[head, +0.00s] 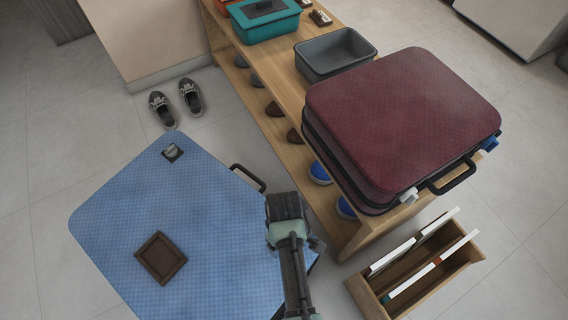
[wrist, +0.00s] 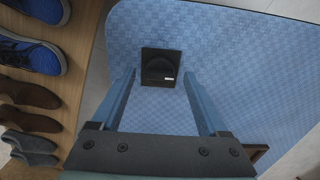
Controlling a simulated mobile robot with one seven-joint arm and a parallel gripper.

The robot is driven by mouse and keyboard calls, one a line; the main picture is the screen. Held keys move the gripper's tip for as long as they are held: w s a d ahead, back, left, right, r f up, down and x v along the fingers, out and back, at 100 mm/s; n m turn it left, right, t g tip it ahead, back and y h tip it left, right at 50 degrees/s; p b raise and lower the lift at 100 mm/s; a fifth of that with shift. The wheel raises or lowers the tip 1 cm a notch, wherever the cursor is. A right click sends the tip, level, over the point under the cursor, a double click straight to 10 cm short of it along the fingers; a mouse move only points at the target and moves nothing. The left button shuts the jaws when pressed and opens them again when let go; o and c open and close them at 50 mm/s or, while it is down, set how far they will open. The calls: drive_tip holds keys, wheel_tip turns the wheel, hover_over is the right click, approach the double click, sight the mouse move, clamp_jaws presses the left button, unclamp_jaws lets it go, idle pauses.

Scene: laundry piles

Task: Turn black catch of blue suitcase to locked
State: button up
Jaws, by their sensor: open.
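The blue suitcase (head: 200,215) lies flat at the left in the head view, and its patterned top (wrist: 225,65) fills much of the wrist view. The black catch (wrist: 155,56), a square dark plate with a round dark knob and a small white mark, lies beyond and between my fingertips in the wrist view. In the head view my arm hides it. My gripper (head: 287,208) is over the suitcase's right side, open and empty; its two blue fingers (wrist: 159,76) point toward the catch. A second catch (head: 172,151) with a pale knob sits at the far corner.
A brown square tray (head: 160,258) lies on the suitcase. Its black handle (head: 248,178) sticks out toward the wooden bench (head: 285,95). A maroon suitcase (head: 400,115) and grey bin (head: 335,54) stand on the bench, shoes (wrist: 30,92) below. A wooden box (head: 425,272) stands at lower right.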

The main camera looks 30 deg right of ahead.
drive_tip(key=shift+f, duration=0.3)
clamp_jaws()
idle(0.3)
